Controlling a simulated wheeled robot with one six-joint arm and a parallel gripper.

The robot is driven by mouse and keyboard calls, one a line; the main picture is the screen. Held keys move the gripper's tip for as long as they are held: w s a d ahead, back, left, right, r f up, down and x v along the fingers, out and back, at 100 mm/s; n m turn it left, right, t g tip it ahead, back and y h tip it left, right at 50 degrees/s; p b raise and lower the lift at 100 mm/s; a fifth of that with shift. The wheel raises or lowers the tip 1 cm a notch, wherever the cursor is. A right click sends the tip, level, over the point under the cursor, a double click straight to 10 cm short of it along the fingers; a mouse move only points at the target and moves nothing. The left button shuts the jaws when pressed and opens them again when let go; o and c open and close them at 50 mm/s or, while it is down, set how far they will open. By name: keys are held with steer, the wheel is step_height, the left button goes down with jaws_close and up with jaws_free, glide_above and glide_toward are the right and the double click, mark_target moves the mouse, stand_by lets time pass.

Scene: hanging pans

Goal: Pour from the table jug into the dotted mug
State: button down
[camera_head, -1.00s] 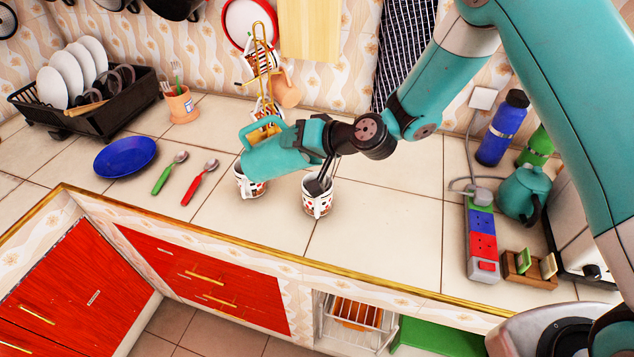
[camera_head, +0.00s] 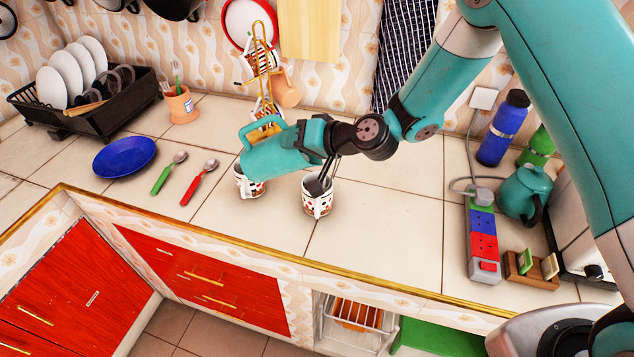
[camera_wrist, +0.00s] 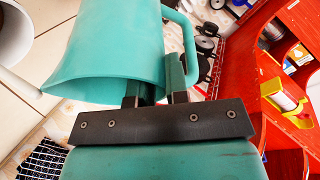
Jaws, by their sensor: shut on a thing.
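The teal jug (camera_head: 273,160) is held tilted on its side above the counter, its handle (camera_head: 260,126) up. My gripper (camera_wrist: 157,90) is shut on the jug near its handle side, as the wrist view shows. A white mug with a red and dark pattern (camera_head: 251,189) stands upright below the jug, partly hidden by it. A second patterned white mug (camera_head: 317,208) stands to its right, with dark, slender parts in front of or in its mouth. The patterns are too small to tell surely which is dotted. No liquid is visible.
A mug rack (camera_head: 262,60) stands behind the jug. A blue plate (camera_head: 125,157), a green spoon (camera_head: 163,180) and a red spoon (camera_head: 192,188) lie to the left. A power strip (camera_head: 482,240) and teal teapot (camera_head: 524,191) are right. The counter's middle right is clear.

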mark_target(274, 147)
steer(key=shift+r, duration=0.1)
